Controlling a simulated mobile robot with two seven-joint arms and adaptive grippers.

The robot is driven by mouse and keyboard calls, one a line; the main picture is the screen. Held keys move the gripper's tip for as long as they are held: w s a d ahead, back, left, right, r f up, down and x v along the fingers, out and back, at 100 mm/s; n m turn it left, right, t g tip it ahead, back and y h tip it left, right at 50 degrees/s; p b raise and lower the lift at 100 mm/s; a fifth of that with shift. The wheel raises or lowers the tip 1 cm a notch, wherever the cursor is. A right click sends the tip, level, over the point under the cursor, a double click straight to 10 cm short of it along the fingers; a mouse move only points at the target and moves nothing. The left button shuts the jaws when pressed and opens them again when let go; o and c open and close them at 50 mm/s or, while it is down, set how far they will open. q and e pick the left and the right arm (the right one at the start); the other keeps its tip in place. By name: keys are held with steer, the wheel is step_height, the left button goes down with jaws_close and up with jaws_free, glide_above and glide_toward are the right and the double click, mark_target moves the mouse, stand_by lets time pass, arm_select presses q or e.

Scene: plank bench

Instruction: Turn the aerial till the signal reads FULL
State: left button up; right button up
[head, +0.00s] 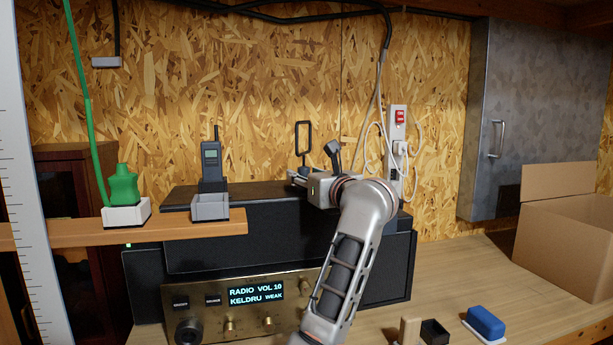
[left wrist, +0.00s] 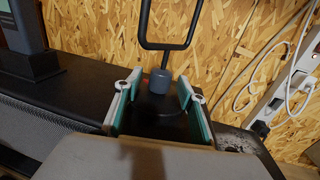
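The aerial is a black upright loop (head: 303,138) on top of the black radio cabinet (head: 240,250). My left gripper (head: 304,174) is at the aerial's foot. In the left wrist view its two fingers (left wrist: 160,92) are open, one on each side of the base, with gaps showing. I cannot tell how deep the base sits between them. The radio's display (head: 257,292) reads RADIO VOL 10, KELDRU WEAK. My right gripper is not in view.
A power strip (head: 396,128) with white cables hangs right of the aerial. A cardboard box (head: 565,240) and blue block (head: 486,321) are on the bench.

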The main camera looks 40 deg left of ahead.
arm_select(q)
steer(key=c, duration=1.1)
steer(key=shift+c, duration=0.2)
steer(key=shift+n+g+y, duration=0.4)
steer(key=shift+n+g, duration=0.1)
steer(key=shift+g, duration=0.2)
steer(key=o, duration=1.1)
steer(key=shift+o, duration=0.2)
steer(key=shift+d, duration=0.1)
